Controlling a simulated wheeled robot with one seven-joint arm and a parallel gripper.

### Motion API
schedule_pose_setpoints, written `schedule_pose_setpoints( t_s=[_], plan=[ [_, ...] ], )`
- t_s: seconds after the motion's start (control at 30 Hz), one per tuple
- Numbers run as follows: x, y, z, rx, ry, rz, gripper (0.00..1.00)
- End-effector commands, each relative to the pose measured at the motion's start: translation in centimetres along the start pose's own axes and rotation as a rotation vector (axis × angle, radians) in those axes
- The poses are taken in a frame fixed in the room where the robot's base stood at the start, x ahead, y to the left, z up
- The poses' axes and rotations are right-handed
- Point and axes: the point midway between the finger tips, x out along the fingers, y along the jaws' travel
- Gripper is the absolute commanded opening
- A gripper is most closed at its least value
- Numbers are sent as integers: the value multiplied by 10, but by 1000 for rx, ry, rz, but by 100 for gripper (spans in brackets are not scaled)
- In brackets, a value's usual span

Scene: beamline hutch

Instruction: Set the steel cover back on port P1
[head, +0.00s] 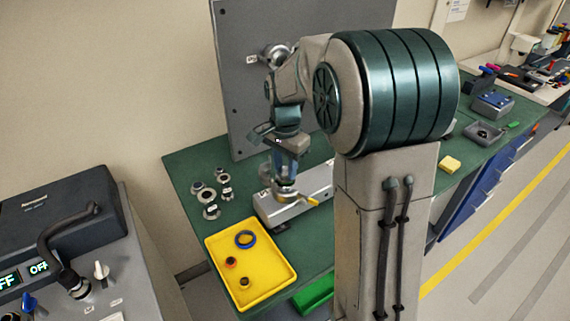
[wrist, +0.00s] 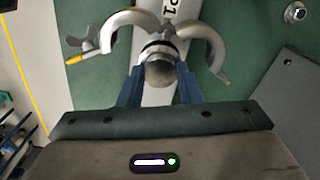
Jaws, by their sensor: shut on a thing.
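My gripper (wrist: 160,88) has its two blue fingers closed on the round steel cover (wrist: 159,73). Behind the cover, in the wrist view, is port P1 on a pale block with the label P1 (wrist: 170,12). A dark ring shows between cover and port; I cannot tell whether they touch. A silver clamp (wrist: 201,38) is spread open, its curved halves on both sides of the port, a wing nut (wrist: 82,43) at left. In the head view my gripper (head: 284,180) points down over the grey block (head: 315,187); the cover is hard to make out there.
Several metal fittings (head: 211,212) stand left of the block. An upright grey plate (head: 237,75) is behind. A control box (head: 60,225) is at far left.

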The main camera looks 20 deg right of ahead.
Motion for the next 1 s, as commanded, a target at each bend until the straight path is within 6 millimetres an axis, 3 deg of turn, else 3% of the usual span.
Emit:
schedule_pose_setpoints(
  t_s=[0.13,0.17,0.23,0.53,0.67,1.0],
  plan=[
    [-1,0,0,0,1,-1,5],
    [-1,0,0,0,1,-1,40],
    [-1,0,0,1,1,-1,57],
    [-2,0,0,0,1,-1,57],
    [-13,-1,-1,0,2,-3,57],
    [-87,0,-1,0,4,-5,57]
  ],
)
